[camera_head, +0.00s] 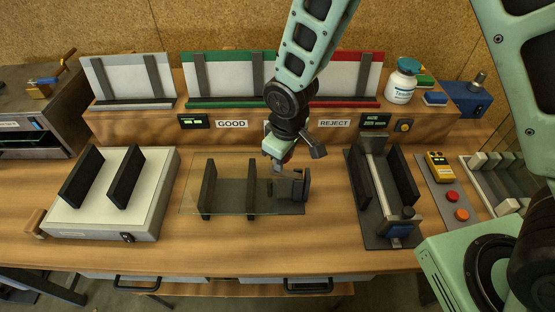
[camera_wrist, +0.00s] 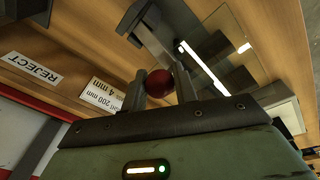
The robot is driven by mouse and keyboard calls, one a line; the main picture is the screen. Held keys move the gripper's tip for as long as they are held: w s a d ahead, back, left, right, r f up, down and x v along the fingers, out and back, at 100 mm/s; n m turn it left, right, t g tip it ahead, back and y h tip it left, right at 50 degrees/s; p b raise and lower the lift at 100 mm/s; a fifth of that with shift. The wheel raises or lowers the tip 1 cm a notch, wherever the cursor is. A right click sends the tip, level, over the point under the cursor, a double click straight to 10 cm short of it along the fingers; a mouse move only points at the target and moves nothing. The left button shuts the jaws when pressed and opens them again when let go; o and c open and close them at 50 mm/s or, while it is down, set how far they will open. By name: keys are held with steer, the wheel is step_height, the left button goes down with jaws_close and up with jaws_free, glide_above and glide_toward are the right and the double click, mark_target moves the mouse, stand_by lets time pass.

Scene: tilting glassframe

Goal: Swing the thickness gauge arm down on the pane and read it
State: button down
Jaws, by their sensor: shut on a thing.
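The clear glass pane (camera_head: 228,200) lies flat on two dark upright rests in the middle of the bench. The thickness gauge (camera_head: 290,186), dark grey, stands at the pane's right end. In the head view my gripper (camera_head: 280,160) is above the gauge, pointing down and partly hiding it. In the wrist view my gripper's fingers are shut on a dark red ball knob (camera_wrist: 159,83). The gauge arm itself is mostly hidden, so its angle is unclear. No gauge reading can be made out.
A white box (camera_head: 150,215) with two black uprights stands left. A dark fixture (camera_head: 372,200) with a rail stands right, beside a panel with red and orange buttons (camera_head: 456,205). GOOD (camera_head: 231,124) and REJECT (camera_head: 332,123) signs mark the raised shelf behind. Bare bench lies in front of the pane.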

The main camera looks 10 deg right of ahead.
steer(key=shift+d, duration=0.2)
steer(key=c, duration=1.1)
jaws_free()
steer(key=shift+c, duration=0.2)
step_height(320, 180, up, 17)
steer(key=s+b, duration=0.2)
steer(key=b, duration=0.1)
steer(key=shift+s+r, duration=0.15)
steer(key=shift+s, duration=0.05)
